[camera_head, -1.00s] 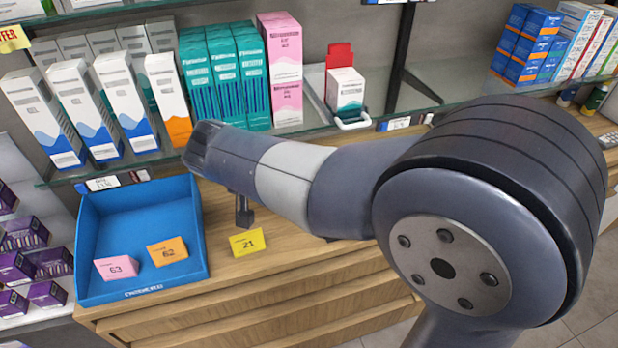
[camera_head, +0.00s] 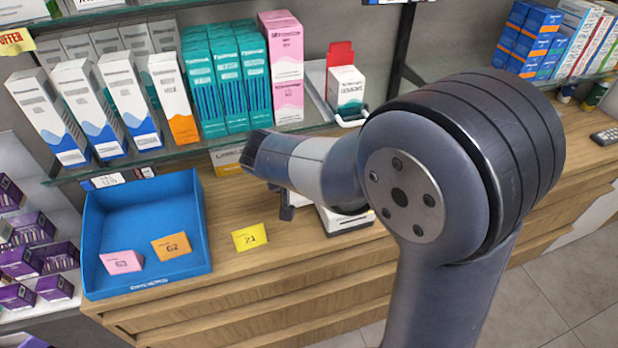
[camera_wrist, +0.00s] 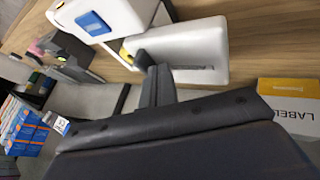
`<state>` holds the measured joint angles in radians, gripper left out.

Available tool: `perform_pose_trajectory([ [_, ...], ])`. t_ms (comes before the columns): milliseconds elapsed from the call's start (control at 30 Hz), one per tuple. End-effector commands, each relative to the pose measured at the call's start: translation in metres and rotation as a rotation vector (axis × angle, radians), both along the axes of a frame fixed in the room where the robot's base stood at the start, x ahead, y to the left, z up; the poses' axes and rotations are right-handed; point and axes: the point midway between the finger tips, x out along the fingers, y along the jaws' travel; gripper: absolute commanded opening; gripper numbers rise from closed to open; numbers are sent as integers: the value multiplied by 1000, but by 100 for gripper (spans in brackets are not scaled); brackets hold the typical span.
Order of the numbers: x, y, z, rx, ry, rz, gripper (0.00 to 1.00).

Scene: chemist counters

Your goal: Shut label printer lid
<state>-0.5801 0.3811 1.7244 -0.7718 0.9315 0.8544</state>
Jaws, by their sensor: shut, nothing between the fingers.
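The white label printer (camera_head: 346,219) stands on the wooden counter, mostly hidden behind my arm in the head view. In the wrist view a white panel with lettering (camera_wrist: 195,50), seemingly the printer's lid, lies beside a white body with a blue patch (camera_wrist: 115,15). A yellow bit shows between them. The lid's angle is not clear. My gripper (camera_head: 287,212) is shut and empty, pointing down just left of the printer. In the wrist view its fingers (camera_wrist: 146,64) reach to the panel's near left edge; I cannot tell whether they touch.
A yellow-and-white label box (camera_wrist: 290,105) stands near the printer. A blue tray (camera_head: 205,225) with pink and orange cards and a yellow card (camera_head: 249,237) lie to the left. A glass shelf (camera_head: 150,160) with medicine boxes hangs behind. The counter right of my arm is largely clear.

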Motion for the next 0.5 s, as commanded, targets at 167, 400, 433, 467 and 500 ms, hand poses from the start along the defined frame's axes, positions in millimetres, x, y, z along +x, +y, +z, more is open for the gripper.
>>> perform_pose_trajectory([
  [167,6,-19,-2,2,-1,-6,0],
  [400,18,-63,-2,2,-1,-6,0],
  [433,19,-68,-2,1,0,-7,0],
  [467,20,-71,-2,1,0,-5,0],
  [500,21,-75,-1,0,1,-4,0],
])
